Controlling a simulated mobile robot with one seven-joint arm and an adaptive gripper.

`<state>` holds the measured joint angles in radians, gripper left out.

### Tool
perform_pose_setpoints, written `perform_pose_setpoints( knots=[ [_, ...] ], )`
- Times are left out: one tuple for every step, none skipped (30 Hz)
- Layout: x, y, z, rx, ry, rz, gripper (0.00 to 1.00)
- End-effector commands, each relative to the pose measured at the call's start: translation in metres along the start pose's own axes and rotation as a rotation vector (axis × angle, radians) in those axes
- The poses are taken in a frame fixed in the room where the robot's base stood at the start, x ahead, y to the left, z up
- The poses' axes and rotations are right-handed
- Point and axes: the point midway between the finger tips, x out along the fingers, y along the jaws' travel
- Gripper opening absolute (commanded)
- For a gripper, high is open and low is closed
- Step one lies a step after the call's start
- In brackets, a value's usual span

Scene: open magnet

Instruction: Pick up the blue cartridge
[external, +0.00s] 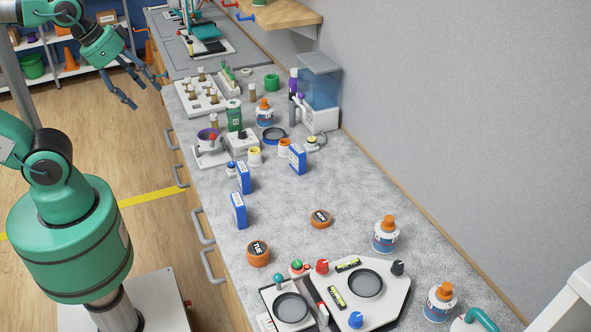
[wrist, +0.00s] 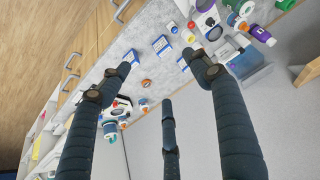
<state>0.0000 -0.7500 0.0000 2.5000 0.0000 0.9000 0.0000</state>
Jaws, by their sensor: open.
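Three blue-and-white boxes that look like cartridges lie or stand on the grey counter (external: 265,205). One box (external: 238,210) is at the counter's left side, a second box (external: 244,177) is just behind it, and a third box (external: 297,158) is farther right. The wrist view also shows blue boxes, one at the left finger's tip (wrist: 131,57), one in the middle (wrist: 161,44) and one near the right finger (wrist: 184,65). I cannot tell which is meant. My gripper (external: 146,92) has its three dark fingers spread and empty, above the floor left of the counter, apart from the boxes.
Orange round tubs (external: 258,253) and a white panel with knobs (external: 385,300) fill the near counter. Orange-capped bottles (external: 386,235) stand at the right. A vial rack (external: 200,95), jars and a clear blue tank (external: 320,85) crowd the far part. The counter's middle is mostly bare.

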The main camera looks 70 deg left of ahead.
Motion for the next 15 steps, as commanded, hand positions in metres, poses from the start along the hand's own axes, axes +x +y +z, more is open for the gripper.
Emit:
perform_pose_setpoints(
  knots=[
    [0.0000,0.0000,0.0000,0.000,0.000,0.000,0.57],
    [0.0000,0.0000,0.0000,0.000,0.000,0.000,0.57],
    [0.0000,0.0000,0.0000,0.000,0.000,0.000,0.57],
    [0.0000,0.0000,0.0000,0.000,0.000,0.000,0.57],
    [0.0000,0.0000,0.0000,0.000,0.000,0.000,0.57],
    [0.0000,0.0000,0.0000,0.000,0.000,0.000,0.57],
    [0.0000,0.0000,0.0000,0.000,0.000,0.000,0.57],
    [0.0000,0.0000,-0.0001,0.001,0.000,0.000,0.57],
    [0.0002,0.0000,-0.0005,0.002,-0.001,0.000,0.57],
    [0.0005,0.0000,-0.0009,0.005,-0.002,0.000,0.57],
    [0.0009,0.0001,-0.0015,0.009,-0.003,0.000,0.57],
    [0.0017,0.0002,-0.0028,0.016,-0.006,0.000,0.57],
    [0.0025,0.0003,-0.0041,0.024,-0.008,0.001,0.57],
    [0.0036,0.0005,-0.0057,0.034,-0.012,0.001,0.57],
    [0.0056,0.0007,-0.0082,0.051,-0.018,0.001,0.57]
  ],
)
